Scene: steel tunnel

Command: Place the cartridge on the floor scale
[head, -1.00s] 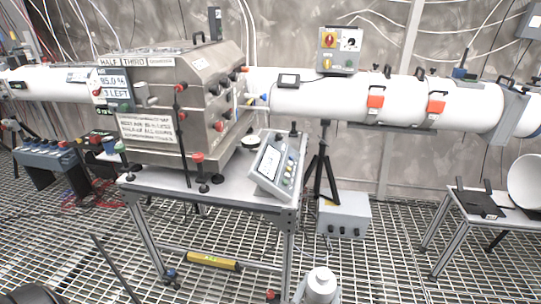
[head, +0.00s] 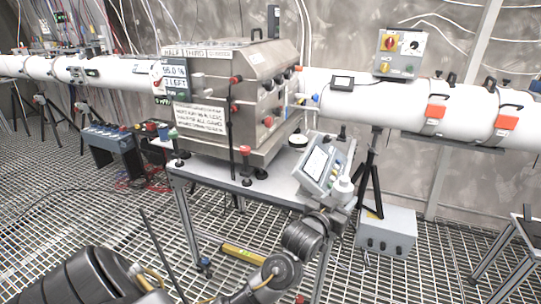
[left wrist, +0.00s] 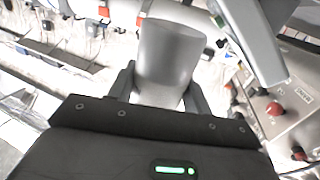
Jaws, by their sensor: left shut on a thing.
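My left gripper (head: 338,212) is shut on a pale grey cylinder, the cartridge (head: 344,188). It holds the cartridge in the air before the right end of the bench, beside the tilted display panel in the picture. In the left wrist view the smooth cartridge (left wrist: 170,50) sits between the two dark fingers (left wrist: 160,88), its wide end away from the palm. The fingers hide part of its sides. I cannot make out a floor scale in either view. My right gripper is not in view.
A bench (head: 285,188) carries a steel chamber (head: 215,100) and the display panel (head: 320,165). A yellow bar (head: 243,253) lies low under it. A grey box (head: 387,232) and a black tripod (head: 373,170) stand right. Grating floor (head: 430,270) is open at lower right.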

